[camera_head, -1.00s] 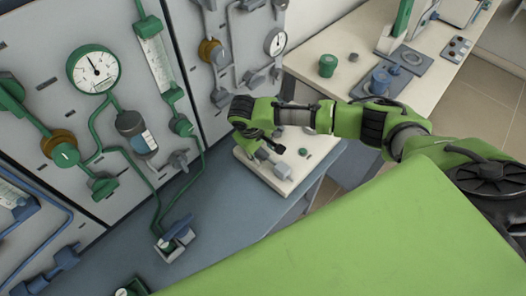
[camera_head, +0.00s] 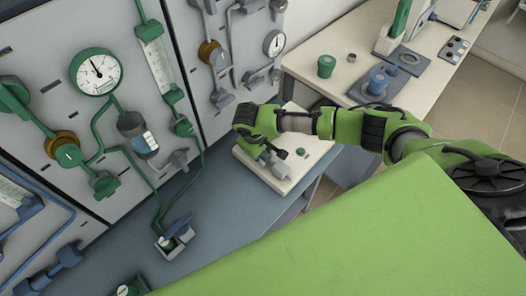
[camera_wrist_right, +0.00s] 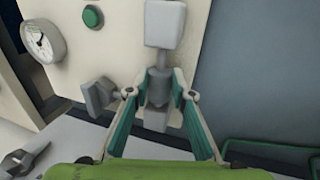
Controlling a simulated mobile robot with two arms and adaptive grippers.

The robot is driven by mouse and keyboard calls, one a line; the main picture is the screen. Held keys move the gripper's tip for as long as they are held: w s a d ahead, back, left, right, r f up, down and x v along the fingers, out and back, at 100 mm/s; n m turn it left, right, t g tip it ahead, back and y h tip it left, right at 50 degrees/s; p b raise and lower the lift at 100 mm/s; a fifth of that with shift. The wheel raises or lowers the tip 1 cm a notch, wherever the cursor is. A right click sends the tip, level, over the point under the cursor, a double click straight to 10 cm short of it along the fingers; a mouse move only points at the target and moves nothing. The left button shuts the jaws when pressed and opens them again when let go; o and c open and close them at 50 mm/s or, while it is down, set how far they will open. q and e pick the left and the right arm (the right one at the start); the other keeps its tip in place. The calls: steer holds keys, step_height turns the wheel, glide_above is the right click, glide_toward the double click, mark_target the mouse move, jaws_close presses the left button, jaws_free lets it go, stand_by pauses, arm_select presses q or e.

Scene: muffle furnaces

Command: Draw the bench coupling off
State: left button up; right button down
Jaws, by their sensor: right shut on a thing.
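The grey bench coupling (camera_wrist_right: 158,85) is between the two fingers of my right gripper (camera_wrist_right: 157,97) in the wrist view. The green-padded fingers are shut on its narrow part, and a pale grey block (camera_wrist_right: 165,24) shows beyond it. In the head view my right gripper (camera_head: 266,152) is over the cream panel unit (camera_head: 262,172) on the blue-grey bench, and hides much of the coupling. Whether the coupling is still seated cannot be told. My left gripper is not in view.
A green button (camera_wrist_right: 93,17), a round gauge (camera_wrist_right: 43,41) and a grey knob (camera_wrist_right: 100,94) sit near the fingers. Tall panels with green pipework and a gauge (camera_head: 96,71) stand at left. A pale table (camera_head: 310,85) with a green jar (camera_head: 326,66) lies behind.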

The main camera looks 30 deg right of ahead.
steer(key=shift+s+d, duration=0.25)
steer(key=shift+s, duration=0.65)
steer(key=shift+s+d, duration=0.15)
steer(key=shift+s, duration=0.1)
steer(key=shift+f, duration=0.15)
steer(key=shift+w, duration=0.1)
steer(key=c, duration=2)
jaws_free()
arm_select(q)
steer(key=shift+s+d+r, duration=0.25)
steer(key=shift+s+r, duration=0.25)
arm_select(e)
steer(key=shift+o, duration=1.2)
